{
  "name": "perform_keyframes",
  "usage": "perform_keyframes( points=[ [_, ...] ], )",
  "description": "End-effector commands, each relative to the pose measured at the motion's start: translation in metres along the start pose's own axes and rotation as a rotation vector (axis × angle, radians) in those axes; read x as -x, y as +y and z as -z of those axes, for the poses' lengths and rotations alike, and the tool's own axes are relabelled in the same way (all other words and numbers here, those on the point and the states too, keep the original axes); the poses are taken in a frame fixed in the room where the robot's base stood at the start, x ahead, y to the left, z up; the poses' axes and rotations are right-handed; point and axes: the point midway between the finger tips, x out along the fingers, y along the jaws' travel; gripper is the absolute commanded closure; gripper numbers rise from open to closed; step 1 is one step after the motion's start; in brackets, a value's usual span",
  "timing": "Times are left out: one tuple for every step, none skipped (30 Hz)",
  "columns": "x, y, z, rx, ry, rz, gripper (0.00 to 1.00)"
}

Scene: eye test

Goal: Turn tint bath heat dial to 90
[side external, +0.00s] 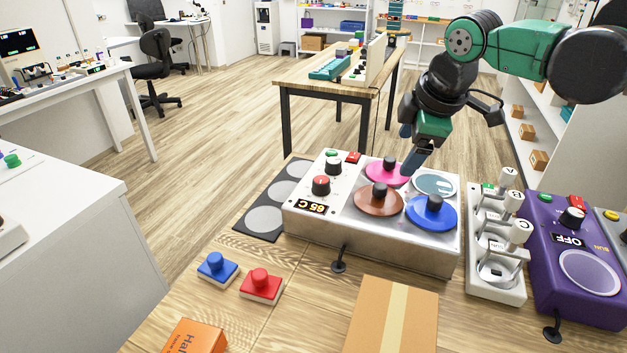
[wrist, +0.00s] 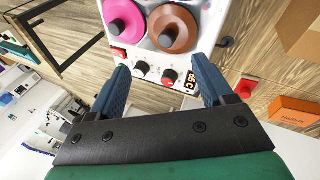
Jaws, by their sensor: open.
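The tint bath (side external: 330,240) is a silver box with a white control panel and pink, brown, blue and glassy lids with knobs. The panel has a red-topped dial (side external: 321,185), a black-topped dial (side external: 333,166) and a small display (side external: 310,206), first digit unclear, ending in "5 C". Which dial is the heat dial I cannot tell. My gripper (side external: 410,168) is open and empty, over the back right of the bath, right of the dials. In the wrist view, the red-topped dial (wrist: 168,82) and black-topped dial (wrist: 142,68) appear between the open fingers (wrist: 163,80), apart from them.
Right of the bath stand a white lever unit (side external: 495,255) and a purple box (side external: 580,260) reading OFF. In front are blue (side external: 217,268) and red (side external: 261,285) push buttons, a cardboard box (side external: 393,318) and an orange box (side external: 190,338). A dark mat (side external: 262,195) lies left.

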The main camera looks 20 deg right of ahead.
Motion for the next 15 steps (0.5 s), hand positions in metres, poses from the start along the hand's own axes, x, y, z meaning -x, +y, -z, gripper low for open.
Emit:
perform_keyframes(
  points=[
    [0.002, -0.004, -0.008, -0.064, 0.010, -0.006, 0.26],
    [0.003, -0.006, -0.012, -0.104, 0.017, -0.009, 0.26],
    [0.004, -0.009, -0.017, -0.157, 0.027, -0.012, 0.26],
    [0.005, -0.011, -0.021, -0.197, 0.035, -0.014, 0.26],
    [0.006, -0.013, -0.024, -0.236, 0.043, -0.017, 0.26],
    [0.006, -0.017, -0.029, -0.289, 0.052, -0.021, 0.26],
    [0.007, -0.019, -0.033, -0.328, 0.060, -0.022, 0.26],
    [0.007, -0.022, -0.036, -0.368, 0.068, -0.024, 0.26],
    [0.007, -0.025, -0.041, -0.422, 0.078, -0.027, 0.26],
    [0.008, -0.028, -0.045, -0.461, 0.086, -0.029, 0.26],
    [0.008, -0.030, -0.048, -0.501, 0.094, -0.030, 0.26],
    [0.007, -0.034, -0.053, -0.555, 0.106, -0.032, 0.26],
    [0.007, -0.037, -0.056, -0.595, 0.113, -0.033, 0.26],
    [0.007, -0.040, -0.059, -0.634, 0.121, -0.034, 0.26],
    [0.006, -0.043, -0.064, -0.686, 0.133, -0.036, 0.26]
  ],
)
